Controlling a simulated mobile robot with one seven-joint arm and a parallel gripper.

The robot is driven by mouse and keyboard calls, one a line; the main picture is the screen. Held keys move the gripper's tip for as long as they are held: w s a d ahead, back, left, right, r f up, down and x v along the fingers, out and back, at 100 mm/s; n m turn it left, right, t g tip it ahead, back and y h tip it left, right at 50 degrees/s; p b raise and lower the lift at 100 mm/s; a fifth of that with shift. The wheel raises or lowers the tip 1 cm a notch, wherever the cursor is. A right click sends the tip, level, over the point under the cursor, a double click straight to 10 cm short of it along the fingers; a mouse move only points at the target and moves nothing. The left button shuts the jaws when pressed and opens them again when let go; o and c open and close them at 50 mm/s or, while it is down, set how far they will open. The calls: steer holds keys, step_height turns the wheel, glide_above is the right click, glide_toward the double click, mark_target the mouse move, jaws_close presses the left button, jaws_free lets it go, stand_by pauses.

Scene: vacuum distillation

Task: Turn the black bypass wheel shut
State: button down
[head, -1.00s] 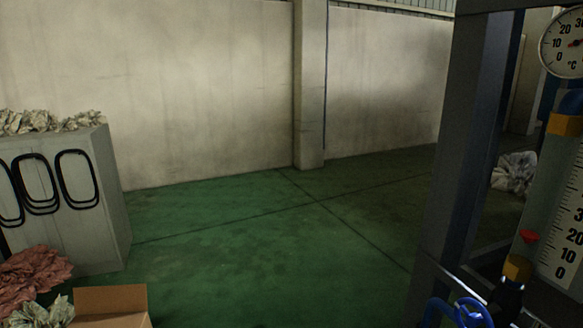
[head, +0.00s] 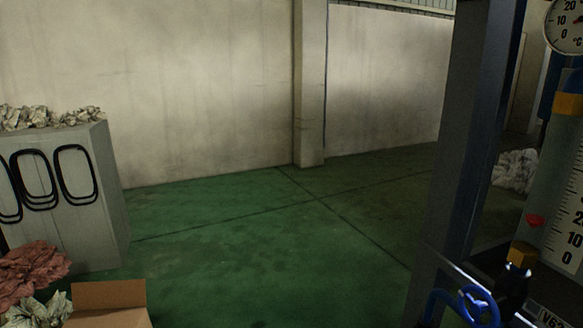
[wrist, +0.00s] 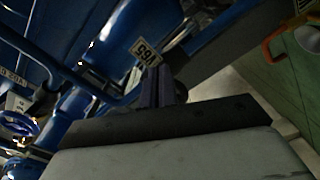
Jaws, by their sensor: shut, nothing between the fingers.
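I cannot make out a black wheel in either view. My gripper (wrist: 160,88) shows in the wrist view with its dark fingers together and nothing between them. The fingertips are just below a label plate (wrist: 146,52) among blue pipes, and I cannot tell whether they touch anything. A blue handwheel (head: 478,306) is at the lower right of the head view. A blue wheel (wrist: 20,130) also shows at the left of the wrist view. My gripper is not visible in the head view.
A dark steel post (head: 465,150) stands at the right, beside a dial gauge (head: 566,28) and a level scale (head: 570,225). A grey cabinet (head: 105,190) and an open cardboard box (head: 110,298) are at the left. The green floor (head: 270,250) between is clear.

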steer(key=shift+w+a+f+b, duration=0.2)
steer(key=shift+w+f+b, duration=0.15)
steer(key=shift+b, duration=0.45)
steer(key=b+v, duration=0.1)
steer(key=v, duration=0.5)
steer(key=shift+s+d+f, duration=0.15)
steer(key=shift+s+f, duration=0.1)
steer(key=shift+s, duration=0.1)
